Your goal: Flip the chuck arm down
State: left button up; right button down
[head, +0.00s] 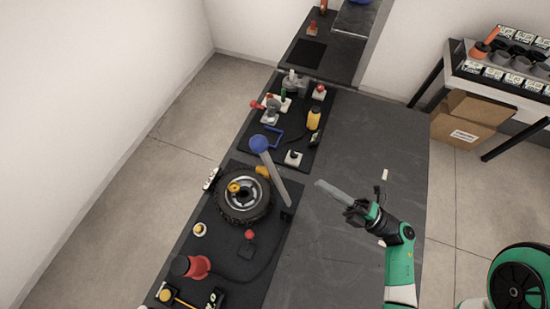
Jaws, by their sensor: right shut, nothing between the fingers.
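The chuck arm (276,178) is a grey bar with a blue ball (259,144) at its upper left end. It slants up from its base (286,216) at the lower right, on the black mat's right edge. My left gripper is not in view.
Below the wheel are a red knob (249,235), a red round part (190,266) and a yellow button (200,229). A second mat above holds a yellow bottle (314,118) and several small tools. The grey bench top (350,140) at right is mostly clear.

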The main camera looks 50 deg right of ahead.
jog(key=shift+r, duration=0.1)
jog(key=p+x, duration=0.3)
jog(key=x, duration=1.1)
jog(key=shift+a, duration=0.1)
